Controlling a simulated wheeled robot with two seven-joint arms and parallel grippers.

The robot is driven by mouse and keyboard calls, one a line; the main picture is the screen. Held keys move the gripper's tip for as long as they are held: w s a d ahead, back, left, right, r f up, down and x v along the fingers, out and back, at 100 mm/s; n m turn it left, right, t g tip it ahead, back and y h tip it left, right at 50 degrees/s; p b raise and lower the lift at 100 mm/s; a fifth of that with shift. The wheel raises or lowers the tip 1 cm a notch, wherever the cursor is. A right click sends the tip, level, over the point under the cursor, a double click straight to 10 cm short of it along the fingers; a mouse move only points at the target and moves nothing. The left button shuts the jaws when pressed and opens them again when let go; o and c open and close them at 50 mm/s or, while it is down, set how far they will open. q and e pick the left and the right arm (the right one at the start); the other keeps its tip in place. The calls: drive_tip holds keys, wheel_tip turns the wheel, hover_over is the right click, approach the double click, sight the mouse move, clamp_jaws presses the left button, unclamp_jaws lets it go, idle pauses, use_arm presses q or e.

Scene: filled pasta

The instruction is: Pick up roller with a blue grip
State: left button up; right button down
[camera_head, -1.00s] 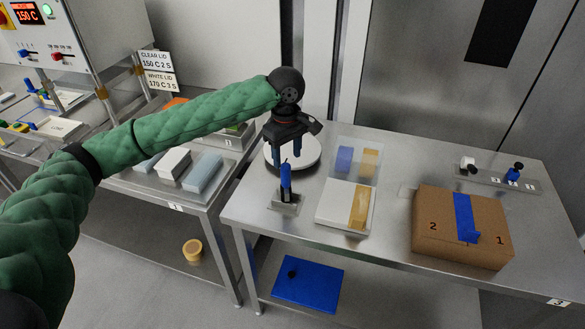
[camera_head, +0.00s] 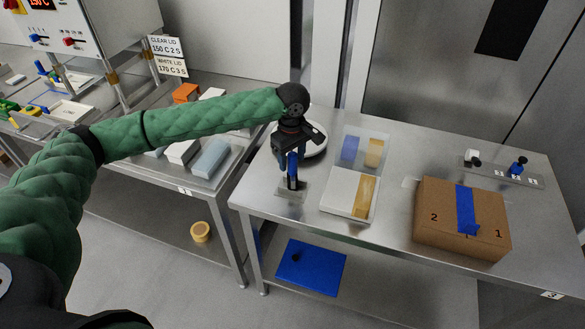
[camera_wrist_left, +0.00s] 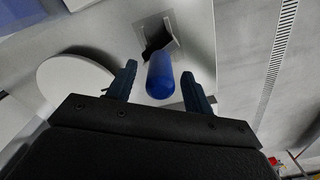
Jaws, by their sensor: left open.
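The roller with a blue grip (camera_head: 293,165) stands upright in a small metal holder (camera_head: 289,191) near the left front of the right-hand table. Its blue grip (camera_wrist_left: 160,75) also shows in the left wrist view, end toward the camera. My left gripper (camera_head: 290,168) is over the roller, with its fingers beside the blue grip. In the left wrist view the open fingers (camera_wrist_left: 158,88) lie left and right of the grip, with gaps on both sides. The lower part of the roller is partly hidden. My right gripper is not in view.
A round white plate (camera_head: 314,145) lies just behind the gripper. A clear container (camera_head: 361,152) with a white lid stands to the right, and a cardboard box (camera_head: 432,244) farther right. A blue board (camera_head: 325,273) lies on the lower shelf.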

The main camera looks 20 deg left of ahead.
use_arm(q)
drive_tip(key=shift+f, duration=0.3)
clamp_jaws()
